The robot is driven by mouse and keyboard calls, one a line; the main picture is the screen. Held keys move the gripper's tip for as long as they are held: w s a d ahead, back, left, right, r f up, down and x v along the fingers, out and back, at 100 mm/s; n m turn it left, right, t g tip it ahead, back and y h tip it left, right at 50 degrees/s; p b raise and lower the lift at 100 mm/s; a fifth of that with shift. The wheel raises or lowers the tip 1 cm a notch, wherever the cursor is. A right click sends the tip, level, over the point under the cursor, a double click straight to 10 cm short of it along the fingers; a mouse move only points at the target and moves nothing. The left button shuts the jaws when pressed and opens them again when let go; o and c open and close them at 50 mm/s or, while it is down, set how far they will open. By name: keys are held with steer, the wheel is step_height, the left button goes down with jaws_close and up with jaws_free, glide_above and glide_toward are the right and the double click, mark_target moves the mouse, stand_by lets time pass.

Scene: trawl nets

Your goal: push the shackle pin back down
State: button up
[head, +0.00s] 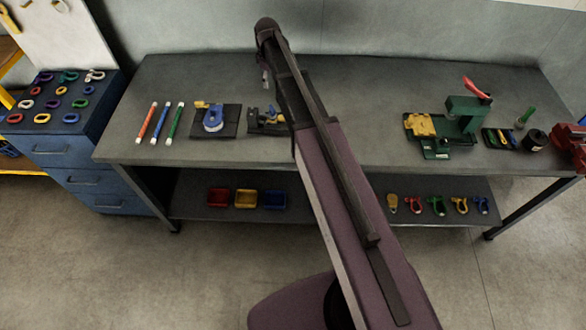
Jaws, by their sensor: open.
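A blue rounded piece that looks like a shackle (213,119) lies on a black plate (232,128) on the bench, with a small yellow part at its upper left. Beside it, a dark fixture (257,127) with small yellow and blue parts is partly covered by my arm. I cannot tell which part is the shackle pin or how high it sits. My gripper (266,84) hangs from the arm's far end, above the back of the bench and beyond the fixture. It is open, small in view and partly hidden, with nothing seen in it.
Red, blue and green rods (160,123) lie to the left on the bench (340,80). A green press (463,118) with a red lever, a yellow block (420,125) and a red vise (570,145) stand right. Shackles and coloured bins (246,198) sit on the lower shelf. The bench's middle right is clear.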

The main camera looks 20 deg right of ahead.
steer(key=s+f+m+b, duration=0.3)
steer(key=s+f+b, duration=0.1)
steer(key=s, duration=0.5)
steer(key=s+f+m+b, duration=0.3)
steer(key=s+f+b, duration=0.2)
steer(key=s, duration=0.5)
steer(key=s+f+m+b, duration=0.2)
steer(key=s+f+b, duration=0.3)
steer(key=s, duration=0.4)
steer(key=shift+s+d+f+m, duration=0.15)
steer(key=shift+s+f+m, duration=0.1)
steer(key=shift+f+m, duration=0.2)
stand_by(0.8)
steer(key=shift+c, duration=0.2)
steer(key=shift+c, duration=0.6)
steer(key=shift+s, duration=0.1)
